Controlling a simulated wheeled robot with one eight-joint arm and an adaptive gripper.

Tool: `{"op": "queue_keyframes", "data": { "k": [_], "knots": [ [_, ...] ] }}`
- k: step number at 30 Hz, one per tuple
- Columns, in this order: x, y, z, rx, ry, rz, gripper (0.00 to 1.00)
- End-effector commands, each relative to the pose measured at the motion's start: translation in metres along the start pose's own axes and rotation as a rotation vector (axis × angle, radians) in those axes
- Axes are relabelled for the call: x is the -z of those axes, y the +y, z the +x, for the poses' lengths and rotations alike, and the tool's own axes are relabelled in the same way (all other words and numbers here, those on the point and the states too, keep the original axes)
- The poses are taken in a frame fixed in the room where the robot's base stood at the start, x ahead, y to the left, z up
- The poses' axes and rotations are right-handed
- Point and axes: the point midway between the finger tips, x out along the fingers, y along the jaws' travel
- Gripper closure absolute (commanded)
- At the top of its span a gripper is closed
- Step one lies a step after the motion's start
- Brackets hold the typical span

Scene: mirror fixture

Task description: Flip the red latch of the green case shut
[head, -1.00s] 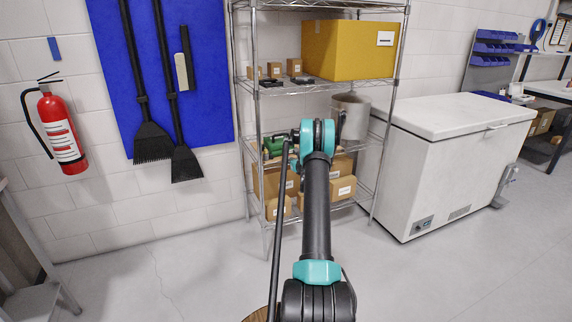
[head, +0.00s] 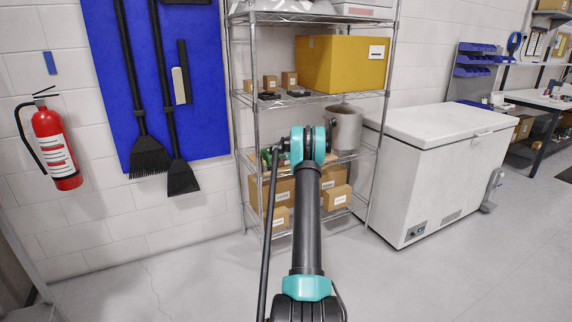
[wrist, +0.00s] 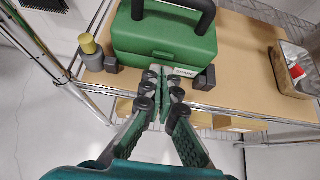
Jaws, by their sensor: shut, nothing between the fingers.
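The green case (wrist: 165,40) with a black handle (wrist: 207,16) stands on a brown board at the top of the wrist view. My gripper (wrist: 165,78) is shut and empty, its fingertips at the case's near lower edge. I cannot tell whether they touch it. No red latch can be made out; the fingers cover part of the case's front. A white label (wrist: 186,72) shows just right of the fingertips. In the head view only a bit of green (head: 265,158) shows beside my arm, and my gripper is hidden there.
The brown board (wrist: 240,75) lies on a wire shelf (head: 350,154). Small dark blocks (wrist: 205,78) flank the case. A white chest freezer (head: 440,170) stands right of the rack.

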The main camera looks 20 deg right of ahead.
Motion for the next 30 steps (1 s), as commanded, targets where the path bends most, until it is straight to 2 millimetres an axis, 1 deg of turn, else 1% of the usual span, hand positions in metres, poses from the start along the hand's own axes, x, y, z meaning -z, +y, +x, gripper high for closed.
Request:
{"op": "queue_keyframes", "data": {
  "k": [3,12,24,30],
  "knots": [
    [-0.007,0.0,0.003,0.0,0.0,-0.001,1.0],
    [-0.007,0.0,0.002,0.0,-0.001,0.0,1.0],
    [-0.019,0.0,-0.006,0.0,-0.001,0.0,1.0],
    [-0.019,0.0,-0.006,0.0,-0.001,0.0,1.0]
  ]
}}
